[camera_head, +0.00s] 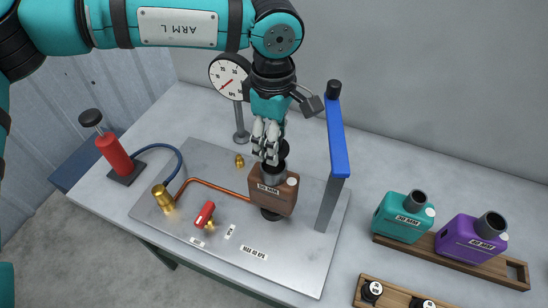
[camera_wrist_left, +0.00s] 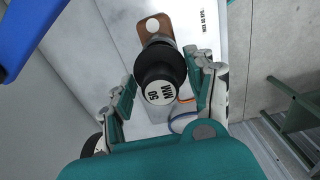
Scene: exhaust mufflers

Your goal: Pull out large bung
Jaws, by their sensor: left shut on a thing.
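In the head view my left gripper (camera_head: 268,145) points down over the brown muffler (camera_head: 270,192) on the metal plate. The bung (camera_head: 283,148) shows there as a dark piece beside the fingers, at the muffler's grey neck (camera_head: 272,174). I cannot tell whether it is still seated in the neck. My right gripper is not in view.
A blue-topped post (camera_head: 337,135) stands close right of the muffler. A dial gauge (camera_head: 229,77) is behind, and a red hand pump (camera_head: 115,155) is at left. Teal (camera_head: 403,217) and purple (camera_head: 472,241) mufflers sit in a wooden rack. Smaller bungs (camera_head: 372,291) sit at the front right.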

